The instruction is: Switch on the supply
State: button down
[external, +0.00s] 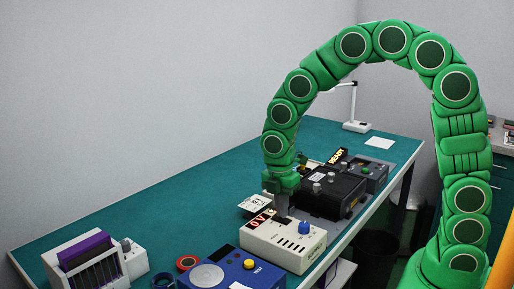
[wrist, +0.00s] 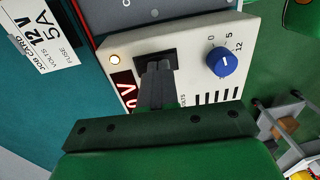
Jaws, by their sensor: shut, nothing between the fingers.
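The supply (external: 283,246) is a cream box with a blue knob, vent slots and a red-lit display on the bench; it also shows in the wrist view (wrist: 262,28). The blue knob (wrist: 223,61) sits beside the marks 0, 5 and 12. A small lamp (wrist: 115,59) on the supply glows pale orange. The display (wrist: 124,84) shows red characters, partly cut by my gripper. My gripper (wrist: 157,66) is shut and empty, its fingertips at a black switch recess (wrist: 170,52) on the supply's top face. The fingers hide most of the switch, so its position and contact cannot be told.
A job card (wrist: 40,32) reading 12 V and 5 A lies beside the supply. A black unit (external: 325,192) stands behind it. A blue device (external: 235,270) stands in front, with a rack holding a purple item (external: 85,250) at left.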

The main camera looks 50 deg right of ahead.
aim_at(285, 219)
jog(key=shift+r, duration=0.1)
notch_tip(285, 219, up, 14)
jog(key=s, duration=0.1)
jog(key=shift+s, duration=0.35)
dwell(0.7)
jog(key=s+d+m, duration=0.4)
jog(key=s+m, duration=0.2)
jog(key=s, duration=0.3)
jog(key=s+d+f+m, duration=0.1)
jog(key=s+d+m, duration=0.3)
jog(key=s, duration=0.5)
jog(key=s+d+f+m, duration=0.1)
jog(key=s+d+m, duration=0.3)
jog(key=s+m, duration=0.4)
jog(key=shift+s+f+g, duration=0.15)
jog(key=shift+s+g, duration=0.25)
jog(key=shift+s, duration=0.25)
jog(key=shift+d, duration=0.1)
